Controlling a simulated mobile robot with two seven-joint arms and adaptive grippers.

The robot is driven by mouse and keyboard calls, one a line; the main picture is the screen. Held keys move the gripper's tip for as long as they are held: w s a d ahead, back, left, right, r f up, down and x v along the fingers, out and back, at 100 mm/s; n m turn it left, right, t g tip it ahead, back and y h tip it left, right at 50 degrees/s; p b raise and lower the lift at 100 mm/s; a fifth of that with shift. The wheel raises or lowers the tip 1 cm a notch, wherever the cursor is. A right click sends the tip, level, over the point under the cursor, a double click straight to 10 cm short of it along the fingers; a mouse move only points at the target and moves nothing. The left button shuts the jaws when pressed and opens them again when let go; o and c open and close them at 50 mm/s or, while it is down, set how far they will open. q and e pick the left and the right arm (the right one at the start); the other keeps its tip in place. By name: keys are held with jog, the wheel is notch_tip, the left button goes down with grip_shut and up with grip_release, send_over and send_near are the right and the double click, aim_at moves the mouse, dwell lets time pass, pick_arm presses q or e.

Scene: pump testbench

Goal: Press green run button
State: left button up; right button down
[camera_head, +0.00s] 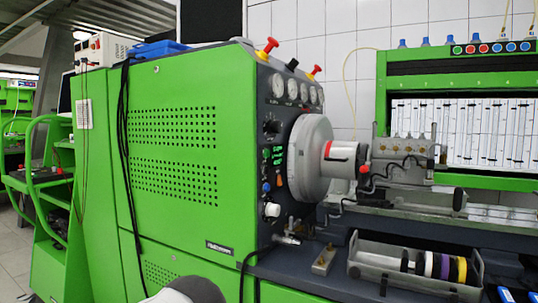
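The green test bench (180,220) fills the left and middle of the view, with a dark control panel (272,225) on its right-hand end. A small green button (266,154) appears on this panel, left of a small display with green characters (278,156). It is too small to read any label or tell whether it is pressed. A blue button (266,187) sits lower on the panel. Neither gripper is visible. A grey and white rounded part at the bottom edge looks like my arm, well below and left of the panel buttons.
A large grey disc (311,158) and a white cylinder (345,160) stick out just right of the panel. Below, a metal tray (400,281) holds several rings. Black cables (123,150) hang down the bench's left side.

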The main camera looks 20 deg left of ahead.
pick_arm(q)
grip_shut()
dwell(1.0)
